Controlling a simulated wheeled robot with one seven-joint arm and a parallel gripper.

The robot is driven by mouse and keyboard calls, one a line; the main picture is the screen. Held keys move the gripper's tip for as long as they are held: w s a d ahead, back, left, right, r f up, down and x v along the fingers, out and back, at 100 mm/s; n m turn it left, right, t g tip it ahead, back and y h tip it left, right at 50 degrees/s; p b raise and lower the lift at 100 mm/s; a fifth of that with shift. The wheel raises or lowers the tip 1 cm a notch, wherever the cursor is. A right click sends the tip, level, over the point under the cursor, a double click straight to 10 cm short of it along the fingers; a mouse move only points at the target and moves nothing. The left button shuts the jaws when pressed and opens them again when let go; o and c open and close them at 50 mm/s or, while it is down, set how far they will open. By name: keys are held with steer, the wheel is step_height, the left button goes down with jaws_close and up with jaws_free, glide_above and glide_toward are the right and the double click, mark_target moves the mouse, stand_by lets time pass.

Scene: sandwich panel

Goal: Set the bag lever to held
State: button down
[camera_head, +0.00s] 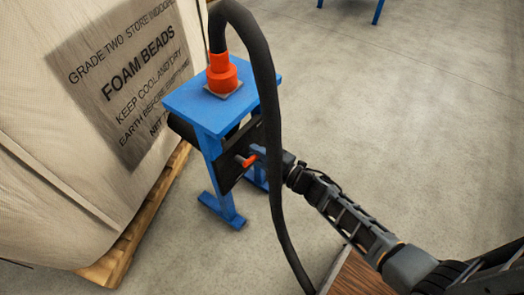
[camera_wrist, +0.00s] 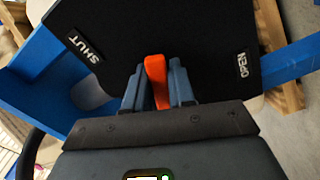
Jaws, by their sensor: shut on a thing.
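The orange-red lever (camera_wrist: 156,72) stands out from a black panel (camera_wrist: 160,28) in the wrist view. The panel carries the labels SHUT (camera_wrist: 82,48) at upper left and OPEN (camera_wrist: 242,64) at right; I see no label reading held. The lever lies between the two labels. My gripper (camera_wrist: 157,80) is shut on the lever, one finger on each side. In the head view the lever (camera_head: 250,159) shows on the side of a blue stand (camera_head: 190,102), with my gripper (camera_head: 264,156) at it. The lever's pivot is hidden.
A black hose (camera_head: 272,120) rises from an orange fitting (camera_head: 222,72) on the stand and loops down close to my gripper. A large foam-bead bag (camera_head: 40,140) on a wooden pallet (camera_head: 140,225) stands at left. Open concrete floor lies at right.

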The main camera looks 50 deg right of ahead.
steer(key=shift+d+r+n+b, duration=0.15)
steer(key=shift+r+n, duration=0.35)
steer(key=shift+n, duration=0.55)
steer(key=shift+d+r+n+b, duration=0.1)
steer(key=shift+r+n+b, duration=0.25)
steer(key=shift+n, duration=0.7)
steer(key=shift+r, duration=0.15)
steer(key=c, duration=1)
jaws_free()
steer(key=shift+c, duration=0.2)
steer(key=s+p, duration=0.1)
steer(key=s, duration=0.7)
steer(key=shift+p, duration=0.35)
